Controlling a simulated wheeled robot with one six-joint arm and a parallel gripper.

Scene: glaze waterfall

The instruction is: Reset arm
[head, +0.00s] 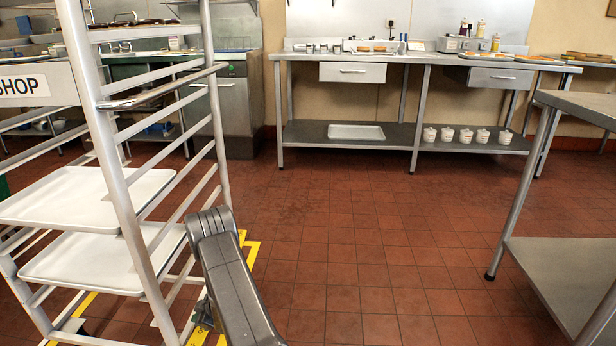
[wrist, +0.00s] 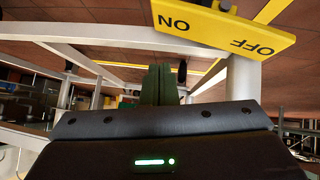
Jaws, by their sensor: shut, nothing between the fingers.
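My arm (head: 228,265) rises from the bottom of the head view, beside the metal rack. My gripper is not clearly visible in the head view. In the wrist view, my gripper (wrist: 160,78) shows as two dark fingers pressed together, with nothing between them. A yellow plate (wrist: 222,27) marked ON and OFF is close beyond the fingers, up and to the right. I cannot tell whether anything touches it. The wrist picture appears upside down, with the red floor at the top.
The rack (head: 128,190) with white trays (head: 85,195) stands close at left, over yellow floor markings. A steel table (head: 570,285) is at right. A long bench (head: 420,60) with several white pots (head: 465,136) below stands at the back. The tiled floor (head: 370,230) between is clear.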

